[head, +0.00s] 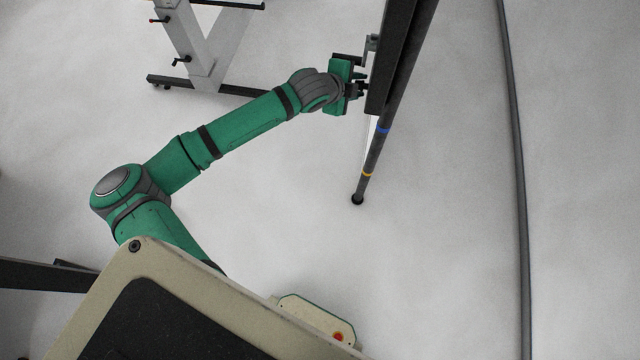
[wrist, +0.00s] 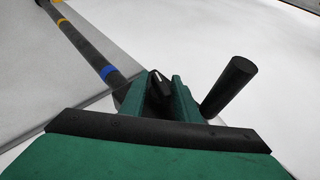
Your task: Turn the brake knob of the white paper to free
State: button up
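In the head view my gripper (head: 358,86) is at the dark upright frame (head: 398,50), its fingers pointing right at small dark parts on the frame's left side. In the wrist view a small black knob (wrist: 158,86) with a pale mark lies between the two green fingers of my gripper (wrist: 162,78). The knob nearly fills the gap; whether both fingers press on it cannot be told. A black cylindrical handle (wrist: 229,86) stands just right of the fingers. A thin white strip (head: 370,132), perhaps the white paper's edge, shows below the frame.
A grey stand with crank handles (head: 196,50) is at the back left. A long dark tube (head: 517,150) runs down the right. The white floor between is clear.

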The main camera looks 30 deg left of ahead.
jog(key=shift+m+t, duration=0.5)
jog(key=shift+t, duration=1.4)
jog(key=m+t, duration=0.1)
jog(key=t, duration=0.3)
jog(key=s+d+f+n, duration=0.1)
jog(key=s+f+n, duration=0.1)
jog(key=s, duration=0.8)
jog(key=s+d+f+n+g, duration=0.1)
jog(key=s+f+n, duration=0.1)
jog(key=s, duration=0.8)
jog(key=s+d+f+n+g, duration=0.1)
jog(key=s+d+f+n, duration=0.1)
jog(key=s, duration=0.8)
jog(key=shift+s+f, duration=0.2)
jog(key=shift+f, duration=0.2)
